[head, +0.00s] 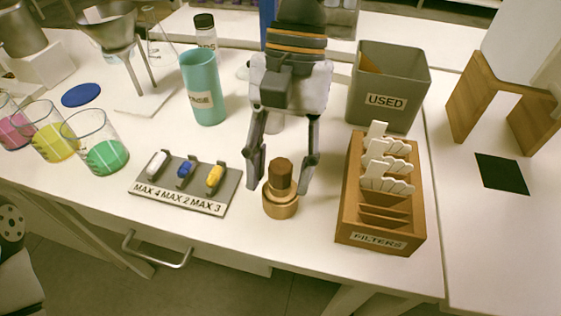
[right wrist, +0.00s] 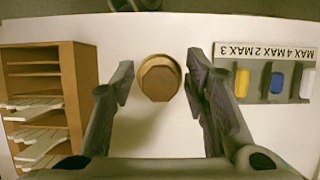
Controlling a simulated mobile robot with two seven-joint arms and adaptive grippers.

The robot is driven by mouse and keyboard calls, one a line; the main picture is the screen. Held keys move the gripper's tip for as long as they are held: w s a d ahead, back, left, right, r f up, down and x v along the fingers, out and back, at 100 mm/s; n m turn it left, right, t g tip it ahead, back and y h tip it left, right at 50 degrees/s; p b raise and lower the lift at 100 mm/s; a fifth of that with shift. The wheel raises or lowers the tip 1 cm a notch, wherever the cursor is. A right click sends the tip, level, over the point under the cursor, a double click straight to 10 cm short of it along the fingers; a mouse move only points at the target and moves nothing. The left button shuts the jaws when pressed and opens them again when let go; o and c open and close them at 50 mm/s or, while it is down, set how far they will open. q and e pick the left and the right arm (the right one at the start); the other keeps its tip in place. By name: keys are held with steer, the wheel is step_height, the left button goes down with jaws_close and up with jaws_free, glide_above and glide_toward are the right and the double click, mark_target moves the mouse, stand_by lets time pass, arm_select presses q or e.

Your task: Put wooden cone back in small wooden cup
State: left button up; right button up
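The dark brown wooden cone (head: 281,174) stands upright with its lower end in the small light-wood cup (head: 281,206) near the table's front edge. How deep it sits is hidden by the cup's rim. My right gripper (head: 281,182) is open, with one finger on each side of the cone. In the right wrist view the cone (right wrist: 158,80) shows from above between the spread fingers (right wrist: 160,88), with a gap on both sides. My left gripper is not in view.
A wooden filter box (head: 385,212) stands close on the right, with a grey "USED" bin (head: 385,112) behind it. A grey tray of labelled clips (head: 190,198) lies to the left. A teal cup (head: 204,88) and beakers stand farther left.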

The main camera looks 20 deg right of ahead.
steer(key=v, duration=1.2)
stand_by(0.5)
